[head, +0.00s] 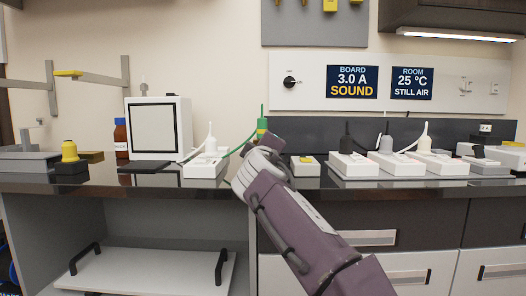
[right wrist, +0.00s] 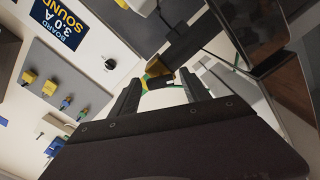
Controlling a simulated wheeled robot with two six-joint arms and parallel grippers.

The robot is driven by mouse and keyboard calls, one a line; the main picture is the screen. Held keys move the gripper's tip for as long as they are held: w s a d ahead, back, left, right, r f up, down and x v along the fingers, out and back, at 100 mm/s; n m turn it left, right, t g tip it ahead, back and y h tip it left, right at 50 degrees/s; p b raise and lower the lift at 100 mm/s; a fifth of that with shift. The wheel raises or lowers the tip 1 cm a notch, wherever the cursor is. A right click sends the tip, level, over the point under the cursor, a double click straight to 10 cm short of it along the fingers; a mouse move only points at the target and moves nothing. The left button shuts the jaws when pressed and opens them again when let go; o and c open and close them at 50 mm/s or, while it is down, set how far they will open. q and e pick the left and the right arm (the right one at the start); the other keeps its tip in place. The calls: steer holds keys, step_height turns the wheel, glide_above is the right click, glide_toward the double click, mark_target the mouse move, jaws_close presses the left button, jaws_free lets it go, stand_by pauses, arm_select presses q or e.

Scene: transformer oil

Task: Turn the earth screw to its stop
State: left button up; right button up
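A yellow-and-green upright piece (head: 262,124) with a green lead stands on the bench just beyond my right arm; I take it for the earth screw. My wrist hides its lower part in the head view. My right gripper (right wrist: 160,82) shows in the right wrist view with its two dark fingers apart. A yellow-green part (right wrist: 150,78) and a brass-coloured block show between and beyond the fingertips; I cannot tell whether the fingers touch them. My left gripper is in neither view.
White boxes with leads stand left (head: 205,166) and right (head: 355,167) of my arm. A wall display (head: 352,82) reads "3.0 A SOUND".

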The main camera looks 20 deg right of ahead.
steer(key=v, duration=0.9)
steer(key=shift+b, duration=0.4)
steer(key=shift+s, duration=0.1)
